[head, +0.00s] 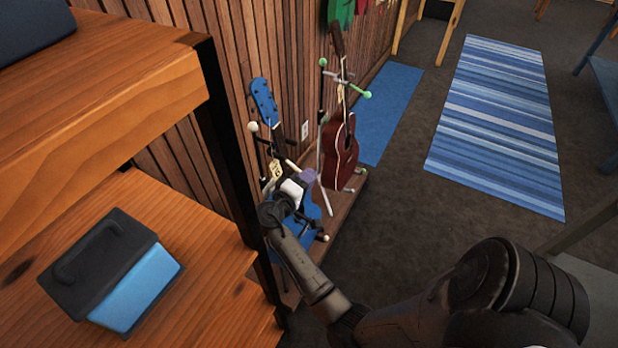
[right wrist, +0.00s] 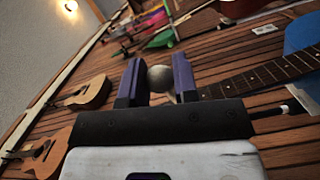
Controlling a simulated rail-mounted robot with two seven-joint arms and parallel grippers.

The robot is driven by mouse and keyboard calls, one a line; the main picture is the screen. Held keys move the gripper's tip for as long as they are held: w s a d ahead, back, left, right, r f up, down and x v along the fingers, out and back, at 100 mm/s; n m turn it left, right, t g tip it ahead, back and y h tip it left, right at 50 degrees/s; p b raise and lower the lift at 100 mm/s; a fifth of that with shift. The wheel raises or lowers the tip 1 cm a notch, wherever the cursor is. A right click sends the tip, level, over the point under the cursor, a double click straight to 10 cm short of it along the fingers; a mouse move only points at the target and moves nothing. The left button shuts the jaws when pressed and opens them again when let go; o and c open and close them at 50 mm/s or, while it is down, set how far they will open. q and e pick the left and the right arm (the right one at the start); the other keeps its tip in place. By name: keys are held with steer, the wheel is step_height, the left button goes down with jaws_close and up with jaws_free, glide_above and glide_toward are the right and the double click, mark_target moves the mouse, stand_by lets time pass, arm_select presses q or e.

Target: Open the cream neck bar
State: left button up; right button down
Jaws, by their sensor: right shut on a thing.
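The blue ukulele (head: 265,102) stands on a stand against the wood-plank wall, with a tag hanging by its neck. One cream ball end (head: 252,127) of the neck bar shows to the left of the neck. My right gripper (head: 303,176) is just right of the neck, in front of the blue body, and hides part of the bar. In the right wrist view, a cream ball (right wrist: 160,77) of the neck bar sits between the two purple fingers, and the gripper is shut on it. The ukulele's fretboard (right wrist: 260,77) runs to the right of the fingers. My left gripper is not in view.
A dark red ukulele (head: 340,145) hangs on a neighbouring stand with green-tipped arms (head: 360,92), close behind. A wooden shelf (head: 215,262) with a black and blue case (head: 115,265) stands at the left. The grey floor at right is open, with a striped rug (head: 500,120).

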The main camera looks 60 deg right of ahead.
steer(key=shift+w+a+r, duration=0.1)
steer(key=c, duration=1.4)
jaws_free()
steer(key=o, duration=0.5)
steer(key=shift+a, duration=0.1)
